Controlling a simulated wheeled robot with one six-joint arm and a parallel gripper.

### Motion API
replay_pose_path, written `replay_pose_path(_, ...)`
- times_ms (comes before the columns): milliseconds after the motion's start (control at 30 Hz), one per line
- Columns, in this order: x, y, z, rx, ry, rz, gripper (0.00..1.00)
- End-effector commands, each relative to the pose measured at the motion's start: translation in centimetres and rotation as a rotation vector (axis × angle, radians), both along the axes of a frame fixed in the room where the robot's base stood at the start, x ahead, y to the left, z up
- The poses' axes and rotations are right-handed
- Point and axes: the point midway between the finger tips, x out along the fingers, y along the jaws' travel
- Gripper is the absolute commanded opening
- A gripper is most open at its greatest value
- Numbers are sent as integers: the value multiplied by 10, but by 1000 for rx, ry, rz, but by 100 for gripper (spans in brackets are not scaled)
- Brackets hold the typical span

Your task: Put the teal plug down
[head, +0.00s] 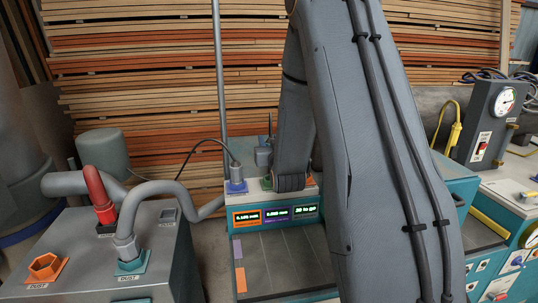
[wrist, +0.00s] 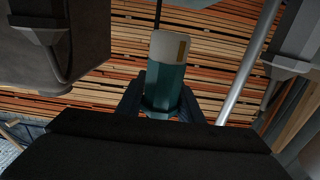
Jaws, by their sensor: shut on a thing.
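The teal plug (wrist: 165,88) is in the wrist view. It has a teal body, a pale end with a yellow mark, and a dark thin line beyond that end. My gripper (wrist: 162,103) is shut on it, with one dark finger on each side. The plug's near end is hidden behind the dark gripper body. In the head view my arm covers the gripper, and I cannot make out the held plug for certain.
A grey machine (head: 90,245) at left carries an orange hexagonal socket (head: 45,266) and a teal socket (head: 133,264) with a hose. Stacked lumber (head: 150,60) stands behind.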

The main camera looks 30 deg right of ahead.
Motion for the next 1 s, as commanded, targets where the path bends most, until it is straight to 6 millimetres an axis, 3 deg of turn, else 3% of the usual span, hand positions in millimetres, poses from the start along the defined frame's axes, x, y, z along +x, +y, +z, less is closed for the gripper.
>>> replay_pose_path(500, 0, 0, -45, 0, -1, 0, 8)
replay_pose_path(1000, 1, 0, -53, -1, -2, 0, 8)
